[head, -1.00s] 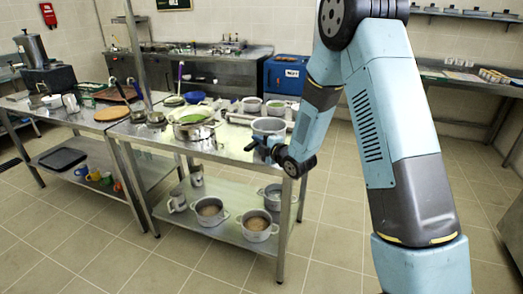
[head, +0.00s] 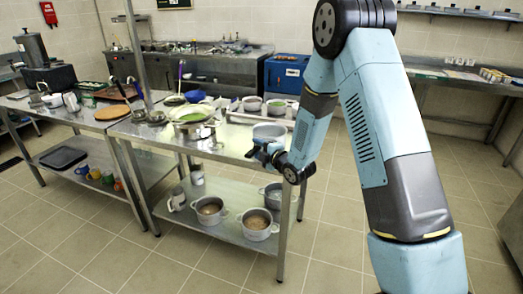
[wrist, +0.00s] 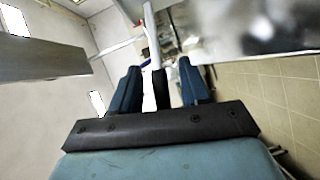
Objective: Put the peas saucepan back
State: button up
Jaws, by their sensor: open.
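A grey saucepan (head: 268,133) stands at the near right corner of the steel table in the head view; its contents cannot be made out. My gripper (head: 258,152) is open at the table's front edge, just below and in front of this saucepan. In the wrist view, my gripper (wrist: 160,88) has its two fingers apart, with a slim bar (wrist: 151,38), pale above and dark below, between them. I cannot tell whether the bar is a handle. A small pan with green contents (head: 277,107) stands farther back, and a wide pot with green contents (head: 194,131) stands to the left.
The steel table (head: 232,145) also holds bowls and other pans. Its lower shelf (head: 235,200) carries several pots. A second table (head: 88,122) adjoins on the left. A blue box (head: 287,76) stands behind. The tiled floor at the front is clear.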

jog(key=shift+s+d, duration=0.1)
jog(key=v, duration=1.2)
jog(key=s+d+r+m+g+h, duration=0.1)
jog(key=s+d+r+m+h, duration=0.1)
jog(key=d+r+m+h, duration=0.5)
jog(key=s+d+r+m+g+h, duration=0.1)
jog(key=s+d+r+m+h, duration=0.15)
jog(key=d+r+m, duration=0.5)
jog(key=s+d+r+m+g, duration=0.1)
jog(key=s+r+m, duration=0.2)
jog(key=s, duration=0.5)
jog(key=s+d+r+m+g+h, duration=0.1)
jog(key=s+r+m+g, duration=0.1)
jog(key=s, duration=0.7)
jog(key=s+d+r+m+g, duration=0.1)
jog(key=s+r+m, duration=0.3)
jog(key=s, duration=0.5)
jog(key=shift+g, duration=0.6)
jog(key=shift+d+r+m, duration=0.1)
jog(key=shift+m, duration=0.15)
